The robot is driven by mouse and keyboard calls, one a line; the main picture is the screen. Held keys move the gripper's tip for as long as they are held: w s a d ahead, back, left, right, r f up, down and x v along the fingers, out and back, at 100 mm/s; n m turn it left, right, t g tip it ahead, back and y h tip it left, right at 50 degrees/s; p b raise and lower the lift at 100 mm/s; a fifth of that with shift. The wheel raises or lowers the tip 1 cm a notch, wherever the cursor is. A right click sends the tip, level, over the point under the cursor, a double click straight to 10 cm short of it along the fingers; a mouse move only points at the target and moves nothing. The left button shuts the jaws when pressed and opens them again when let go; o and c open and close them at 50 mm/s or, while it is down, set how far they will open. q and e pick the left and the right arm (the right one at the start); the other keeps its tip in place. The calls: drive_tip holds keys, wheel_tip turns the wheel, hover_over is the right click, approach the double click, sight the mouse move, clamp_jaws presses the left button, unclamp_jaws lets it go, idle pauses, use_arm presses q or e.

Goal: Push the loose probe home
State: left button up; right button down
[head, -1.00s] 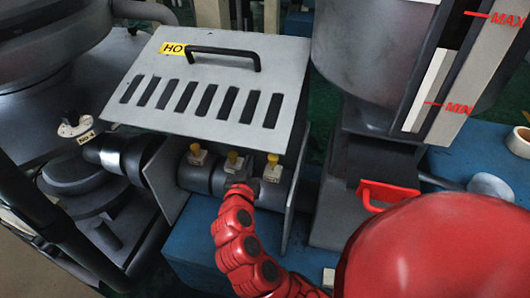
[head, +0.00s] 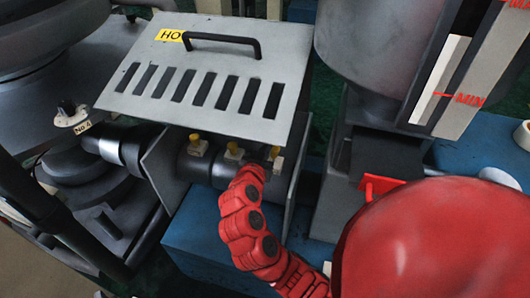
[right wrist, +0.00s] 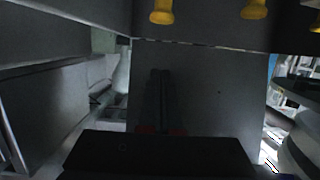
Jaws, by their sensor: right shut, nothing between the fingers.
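Three yellow-capped probes with pale blocks sit in a row on a dark grey cylinder (head: 210,170) under the hot cover: a left probe (head: 198,147), a middle probe (head: 234,151) and a right probe (head: 277,158). I cannot tell clearly which one is loose. My right gripper (head: 265,164), on the red arm, is shut and empty, just left of and below the right probe; whether it touches is unclear. In the right wrist view its shut fingers (right wrist: 160,88) face a grey surface, with yellow caps (right wrist: 162,12) above. My left gripper is not in view.
The slotted grey cover (head: 205,75) with a black handle (head: 222,40) overhangs the probes. Side plates bound the cylinder. A grey tank (head: 370,50) and red handle (head: 377,186) stand to the right. A blue base (head: 195,240) lies below.

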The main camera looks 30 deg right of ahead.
hover_over(272, 153)
drive_tip(key=f, duration=0.1)
drive_tip(key=shift+s+a+f, duration=0.1)
drive_tip(key=shift+f, duration=1.05)
drive_tip(key=shift+s+a+f, duration=0.1)
drive_tip(key=shift+f, duration=1)
wheel_tip(272, 153, down, 4)
drive_tip(key=b, duration=0.4)
drive_tip(key=shift+r, duration=0.4)
drive_tip(key=shift+r, duration=0.1)
